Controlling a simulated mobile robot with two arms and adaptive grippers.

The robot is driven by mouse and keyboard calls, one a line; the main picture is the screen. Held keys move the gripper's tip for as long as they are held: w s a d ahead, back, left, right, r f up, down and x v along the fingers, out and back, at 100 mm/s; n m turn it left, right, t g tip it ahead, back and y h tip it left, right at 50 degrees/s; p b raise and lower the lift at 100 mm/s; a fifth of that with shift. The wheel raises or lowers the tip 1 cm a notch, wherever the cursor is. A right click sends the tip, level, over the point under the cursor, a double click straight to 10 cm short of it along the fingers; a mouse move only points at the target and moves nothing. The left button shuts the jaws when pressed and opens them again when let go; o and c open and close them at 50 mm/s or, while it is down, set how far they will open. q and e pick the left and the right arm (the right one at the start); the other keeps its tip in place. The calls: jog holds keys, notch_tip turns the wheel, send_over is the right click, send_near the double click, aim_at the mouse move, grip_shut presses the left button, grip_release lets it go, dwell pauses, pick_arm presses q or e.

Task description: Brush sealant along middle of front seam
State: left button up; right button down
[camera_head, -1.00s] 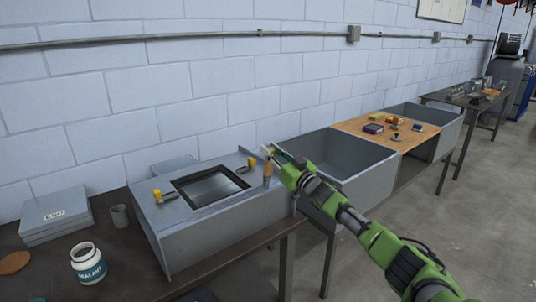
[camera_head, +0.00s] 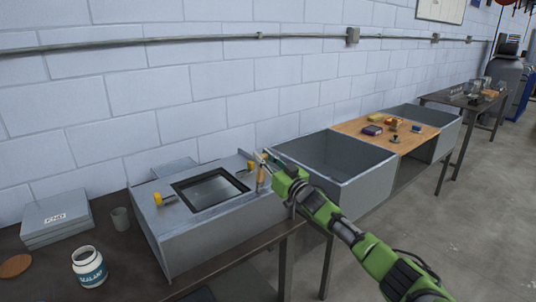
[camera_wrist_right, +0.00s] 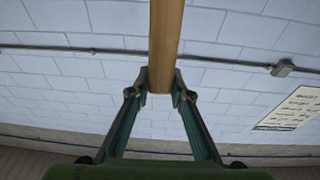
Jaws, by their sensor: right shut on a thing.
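My right gripper (camera_head: 270,163) is shut on a brush (camera_head: 261,179) with a wooden handle. The brush hangs down at the right end of the grey sheet-metal duct (camera_head: 220,235); I cannot tell whether its lower end touches the metal. In the right wrist view, the gripper fingers (camera_wrist_right: 161,88) close around the wooden handle (camera_wrist_right: 166,40). The duct's top has a square opening, and its front top edge runs along the near side. A white sealant jar (camera_head: 89,267) with a teal label stands open at the left. My left gripper is out of view.
Yellow-handled clamps (camera_head: 158,198) sit on the duct's top. A grey cup (camera_head: 120,218), stacked grey boxes (camera_head: 57,218) and a cork-coloured disc (camera_head: 15,265) share the dark table (camera_head: 120,262).

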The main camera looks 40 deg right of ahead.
jog(key=shift+a, duration=0.2)
jog(key=shift+a+p, duration=0.7)
jog(key=shift+a, duration=0.8)
jog(key=shift+s+a+p, duration=0.1)
jog(key=shift+a+p, duration=0.55)
jog(key=shift+a, duration=0.8)
jog(key=shift+s+a+p, duration=0.1)
jog(key=shift+a+p, duration=0.55)
jog(key=shift+a, duration=1)
